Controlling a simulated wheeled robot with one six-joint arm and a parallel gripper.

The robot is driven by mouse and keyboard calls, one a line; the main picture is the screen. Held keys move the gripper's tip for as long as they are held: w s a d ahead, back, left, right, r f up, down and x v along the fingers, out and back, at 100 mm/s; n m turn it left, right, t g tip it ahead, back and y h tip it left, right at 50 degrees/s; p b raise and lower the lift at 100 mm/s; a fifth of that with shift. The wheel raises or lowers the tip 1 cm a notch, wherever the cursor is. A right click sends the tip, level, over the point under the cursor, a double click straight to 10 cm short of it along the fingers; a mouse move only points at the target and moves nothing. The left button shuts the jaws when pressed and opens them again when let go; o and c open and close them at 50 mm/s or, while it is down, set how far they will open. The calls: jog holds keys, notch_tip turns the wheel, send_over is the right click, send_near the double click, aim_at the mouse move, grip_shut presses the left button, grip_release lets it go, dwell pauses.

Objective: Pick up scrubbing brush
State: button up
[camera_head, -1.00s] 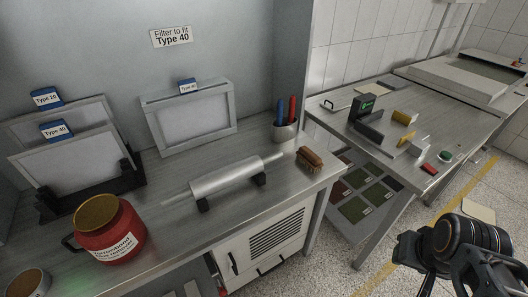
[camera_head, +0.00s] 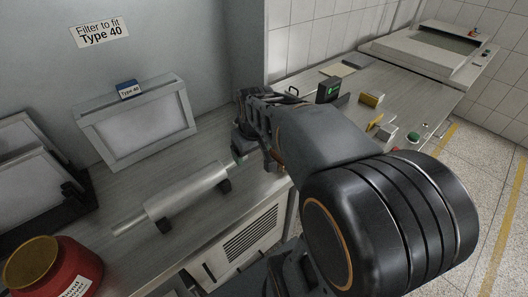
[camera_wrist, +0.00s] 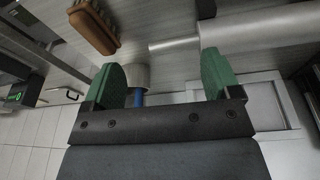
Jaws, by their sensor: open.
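The scrubbing brush (camera_wrist: 95,27), with a brown wooden back and bristles along one side, lies on the steel bench at the upper left of the wrist view. In the head view my arm hides most or all of it. My gripper (camera_wrist: 162,76) is open, with two green fingers apart and nothing held between them. The brush is outside the fingers, beyond the left finger in the wrist view. In the head view my gripper (camera_head: 250,140) is over the bench's right end, its fingertips hard to make out.
A metal roller (camera_head: 187,190) lies left of my gripper; it also shows in the wrist view (camera_wrist: 250,32). A framed filter (camera_head: 135,128) leans at the back. A red pot (camera_head: 55,268) stands front left.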

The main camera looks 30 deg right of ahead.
jog(key=n+g+p, duration=0.1)
send_over(276, 154)
jog(key=f, duration=0.4)
jog(key=d+f, duration=0.1)
jog(key=f, duration=0.2)
jog(key=d+f, duration=0.1)
jog(key=f, duration=0.1)
jog(key=shift+w+f+p, duration=0.3)
jog(key=shift+w, duration=0.1)
jog(key=shift+w+a+f+p, duration=0.1)
jog(key=shift+w+f+p, duration=0.1)
jog(key=shift+f, duration=0.85)
jog(key=shift+w+a+f+p, duration=0.1)
jog(key=shift+f+p, duration=0.05)
jog(key=shift+f, duration=0.95)
jog(key=shift+w+a+f+p, duration=0.1)
jog(key=shift+f+p, duration=0.1)
jog(key=shift+f, duration=0.85)
jog(key=shift+c, duration=0.2)
jog(key=c, duration=1)
jog(key=shift+r, duration=0.1)
